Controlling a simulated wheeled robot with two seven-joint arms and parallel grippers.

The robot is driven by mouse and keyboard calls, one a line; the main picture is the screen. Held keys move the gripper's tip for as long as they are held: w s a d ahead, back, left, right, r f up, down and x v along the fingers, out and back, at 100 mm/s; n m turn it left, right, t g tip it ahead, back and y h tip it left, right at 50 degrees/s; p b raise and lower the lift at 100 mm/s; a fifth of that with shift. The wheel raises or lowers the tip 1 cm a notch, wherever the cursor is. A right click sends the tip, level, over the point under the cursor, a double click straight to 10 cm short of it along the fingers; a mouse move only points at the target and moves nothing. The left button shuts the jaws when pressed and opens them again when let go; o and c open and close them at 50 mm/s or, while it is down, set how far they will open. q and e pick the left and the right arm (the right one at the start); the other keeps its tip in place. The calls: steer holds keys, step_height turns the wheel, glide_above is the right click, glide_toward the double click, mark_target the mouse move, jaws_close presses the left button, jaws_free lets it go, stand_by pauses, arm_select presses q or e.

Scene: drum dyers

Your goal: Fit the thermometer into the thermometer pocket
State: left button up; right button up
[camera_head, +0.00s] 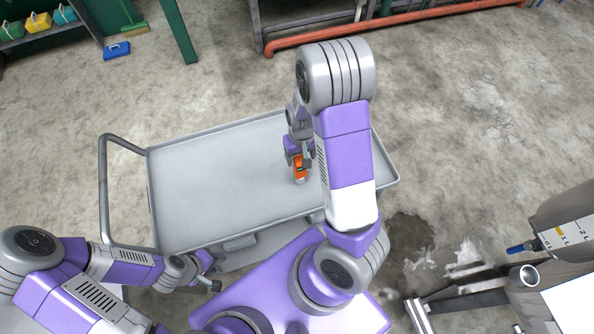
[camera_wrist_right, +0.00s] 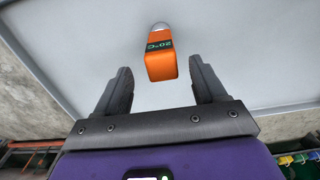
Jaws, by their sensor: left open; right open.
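The thermometer (camera_head: 300,172) is an orange block with a dark display and a grey metal end. It is over the grey cart top; whether it touches the surface is unclear. In the right wrist view the thermometer (camera_wrist_right: 160,62) lies between the fingers, its display reading 20°C, with a gap on both sides. My right gripper (camera_head: 298,157) is open around it; it also shows in the right wrist view (camera_wrist_right: 161,70). My left gripper (camera_head: 212,273) is open and empty by the cart's near edge. An open-ended metal tube (camera_head: 529,275) at the right may be the pocket; I cannot be sure.
The grey cart (camera_head: 200,190) has a raised rim and a handle (camera_head: 104,190) at left; its top is otherwise clear. A metal vessel with a scale (camera_head: 568,234) and a blue-tipped fitting (camera_head: 517,249) stands at right. A red pipe (camera_head: 400,25) runs behind.

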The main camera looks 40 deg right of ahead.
mark_target(300, 171)
steer(key=shift+w+f, duration=0.15)
steer(key=shift+f, duration=0.45)
steer(key=shift+f+b, duration=0.95)
steer(key=shift+f, duration=2.65)
steer(key=c, duration=1.2)
